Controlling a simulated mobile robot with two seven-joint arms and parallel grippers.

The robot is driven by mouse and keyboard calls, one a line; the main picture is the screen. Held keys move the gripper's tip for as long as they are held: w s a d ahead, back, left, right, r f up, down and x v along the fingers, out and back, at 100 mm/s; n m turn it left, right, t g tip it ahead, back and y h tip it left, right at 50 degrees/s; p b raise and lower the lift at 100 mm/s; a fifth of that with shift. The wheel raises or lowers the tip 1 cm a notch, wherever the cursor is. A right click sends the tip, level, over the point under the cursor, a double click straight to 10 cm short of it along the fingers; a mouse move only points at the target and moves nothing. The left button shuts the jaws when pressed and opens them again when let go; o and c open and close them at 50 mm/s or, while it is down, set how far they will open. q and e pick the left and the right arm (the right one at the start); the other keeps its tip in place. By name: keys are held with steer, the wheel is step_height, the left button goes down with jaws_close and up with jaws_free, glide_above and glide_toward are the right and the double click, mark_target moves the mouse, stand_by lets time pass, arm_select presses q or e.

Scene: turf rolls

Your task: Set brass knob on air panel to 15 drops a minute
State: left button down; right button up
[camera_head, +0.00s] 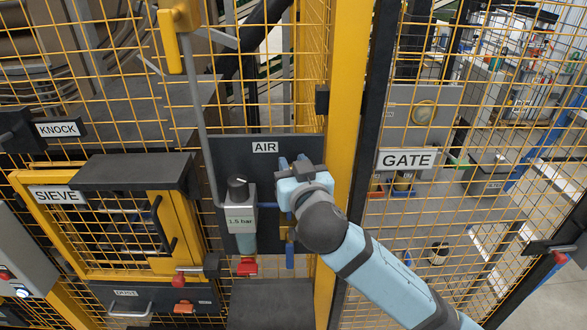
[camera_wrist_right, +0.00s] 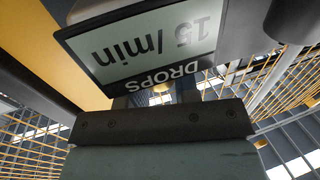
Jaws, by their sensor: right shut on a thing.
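The dark air panel (camera_head: 228,148) with its AIR label is in the middle of the head view. My right gripper (camera_head: 294,168) is in front of its right half, and the arm reaches in from the lower right. In the right wrist view a display (camera_wrist_right: 145,45) reads, upside down, DROPS 15/min. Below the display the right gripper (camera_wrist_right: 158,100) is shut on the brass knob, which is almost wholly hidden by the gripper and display. My left gripper is in neither view.
A regulator with a black knob (camera_head: 238,188) and a 1.5 bar display stands left of my right gripper. A red lever (camera_head: 247,266) is below it. A yellow post (camera_head: 347,110) is close on the right, with the GATE sign (camera_head: 407,160) beyond. The SIEVE box (camera_head: 130,172) is left.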

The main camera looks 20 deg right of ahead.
steer(key=o, duration=0.6)
steer(key=shift+o, duration=0.2)
steer(key=shift+s, duration=0.25)
steer(key=s+b, duration=0.3)
steer(key=s, duration=1)
steer(key=shift+s+a, duration=0.15)
steer(key=shift+a, duration=0.05)
